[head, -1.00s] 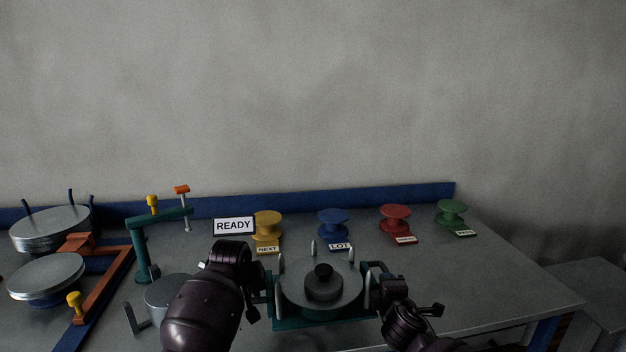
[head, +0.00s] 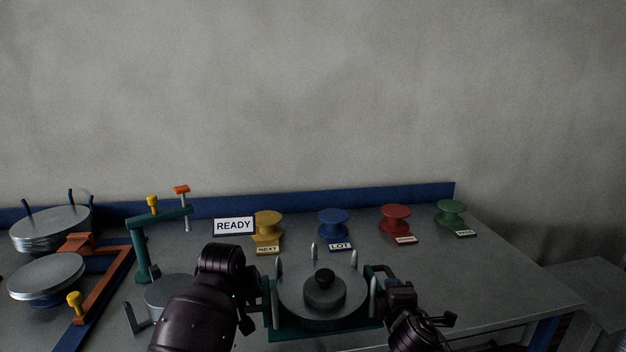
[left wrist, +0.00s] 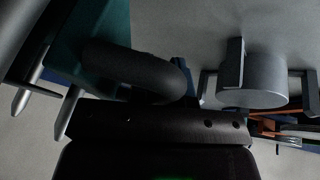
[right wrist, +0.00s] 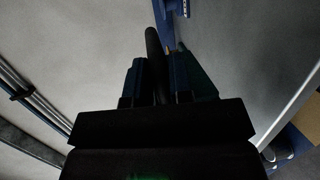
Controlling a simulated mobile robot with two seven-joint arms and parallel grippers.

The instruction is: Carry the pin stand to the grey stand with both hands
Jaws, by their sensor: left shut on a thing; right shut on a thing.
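The pin stand has a teal base (head: 287,331), upright metal pins and a grey disc (head: 300,312) with a dark knob on top. It looks about level, in front of me. My left gripper (head: 262,292) is shut on its left handle, a dark loop in the left wrist view (left wrist: 140,70). My right gripper (head: 381,274) is shut on its right handle, seen between the fingers in the right wrist view (right wrist: 154,50). A grey drum with brackets, apparently the grey stand (head: 165,290), is left of my left arm; it also shows in the left wrist view (left wrist: 255,85).
Yellow (head: 267,222), blue (head: 333,222), red (head: 395,217) and green (head: 451,211) spools line the back, beside a READY sign (head: 234,226). A teal post (head: 142,250), orange frame (head: 118,283) and disc stacks are at left. The table's right side is clear.

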